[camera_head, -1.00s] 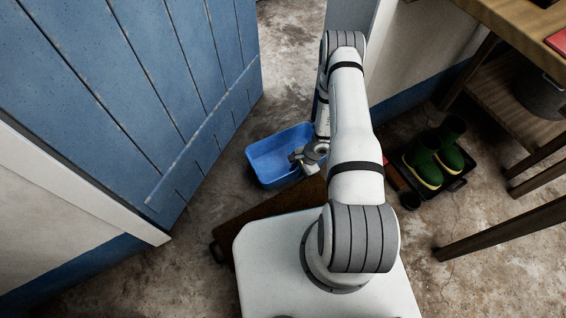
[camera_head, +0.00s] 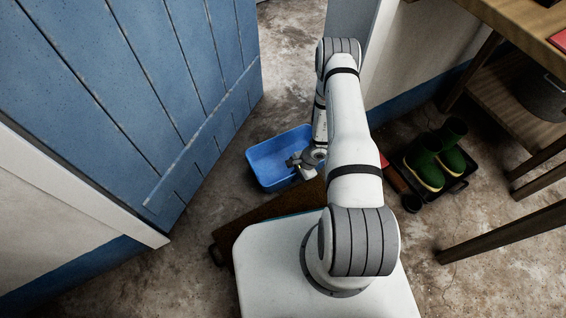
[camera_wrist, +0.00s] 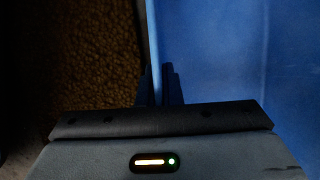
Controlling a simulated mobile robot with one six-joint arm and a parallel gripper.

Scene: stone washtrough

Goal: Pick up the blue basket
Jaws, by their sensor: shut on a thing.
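The blue basket (camera_head: 272,163) is an open, empty-looking rectangular tub in front of my base, beside the blue door. My gripper (camera_head: 301,163) is at the basket's near right side. In the wrist view, my gripper's fingers (camera_wrist: 160,88) are shut on the basket's wall, with one finger on each side of the rim. The basket's blue inside (camera_wrist: 230,50) fills the right of that view. My arm hides part of the basket's right end. I cannot tell whether the basket touches the floor.
A brown mat (camera_head: 245,222) lies under and in front of my base. The blue door (camera_head: 130,90) stands at left. Green boots (camera_head: 436,155) stand on a black tray (camera_head: 460,184) at right, near a wooden table (camera_head: 530,25). Bare floor shows beyond the basket.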

